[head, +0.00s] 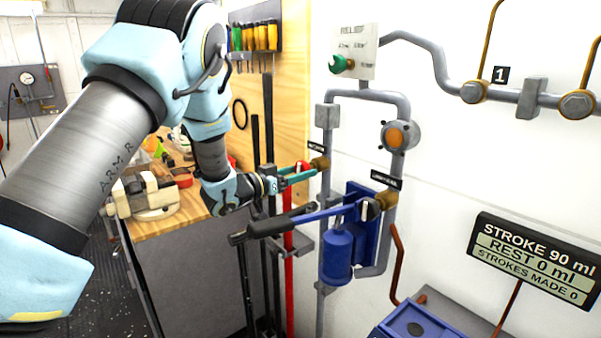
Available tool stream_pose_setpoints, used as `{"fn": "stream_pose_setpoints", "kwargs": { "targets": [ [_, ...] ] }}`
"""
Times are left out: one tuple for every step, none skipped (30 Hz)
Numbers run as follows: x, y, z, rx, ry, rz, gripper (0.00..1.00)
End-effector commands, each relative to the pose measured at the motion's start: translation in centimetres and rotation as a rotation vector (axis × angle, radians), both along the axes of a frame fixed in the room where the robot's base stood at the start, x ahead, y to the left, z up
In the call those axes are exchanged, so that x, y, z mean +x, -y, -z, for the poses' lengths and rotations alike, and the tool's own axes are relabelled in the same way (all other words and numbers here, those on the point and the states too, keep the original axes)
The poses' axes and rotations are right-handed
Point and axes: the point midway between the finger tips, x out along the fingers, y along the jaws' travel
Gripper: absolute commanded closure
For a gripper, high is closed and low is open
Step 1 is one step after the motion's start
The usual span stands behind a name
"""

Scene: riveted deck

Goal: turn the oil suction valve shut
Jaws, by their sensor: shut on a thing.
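A brass valve (320,163) with a small red handle (302,166) sits on the left vertical pipe, beside a small black label (315,147) too small to read. My gripper (303,174) reaches it from the left, its teal fingers closed around the red handle. The fingers partly cover the handle, so its exact angle is hard to tell. A second brass valve (386,200) sits on the right pipe under another black label (385,180), apart from my gripper.
A blue hand pump (338,252) with a long black-gripped lever (268,227) stands just below my gripper. A sign (533,261) reads stroke 90 ml, rest 0 ml, strokes made 0. A workbench (185,208) and hanging tools (262,38) are at left.

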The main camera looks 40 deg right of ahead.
Motion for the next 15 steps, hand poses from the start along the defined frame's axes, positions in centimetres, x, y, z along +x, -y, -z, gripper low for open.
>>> {"fn": "stream_pose_setpoints", "kwargs": {
  "targets": [
    [-0.01,-0.01,-0.01,0.0,0.0,0.0,0.8],
    [-0.01,-0.01,-0.01,0.0,0.0,0.0,0.83],
    [-0.01,-0.01,-0.01,0.0,0.0,0.0,0.88],
    [-0.01,-0.01,-0.01,0.0,0.0,0.0,0.91],
    [-0.01,-0.01,-0.01,0.0,0.0,0.0,0.94],
    [-0.01,-0.01,-0.01,0.0,0.0,0.0,0.97],
    [-0.01,-0.01,-0.01,0.0,0.0,0.0,0.97],
    [-0.01,-0.01,0.0,0.0,0.001,0.0,0.97],
    [0.0,-0.01,0.02,0.0,0.003,0.0,0.97],
    [0.0,-0.01,0.04,0.0,0.005,0.0,0.97],
    [0.0,-0.01,0.07,-0.002,0.009,0.0,0.97],
    [0.0,-0.01,0.1,-0.002,0.016,0.0,0.97],
    [0.01,-0.01,0.12,-0.002,0.023,0.0,0.97],
    [0.01,-0.01,0.15,-0.004,0.03,0.0,0.97],
    [0.02,-0.01,0.21,-0.004,0.043,0.0,0.97]
  ]
}}
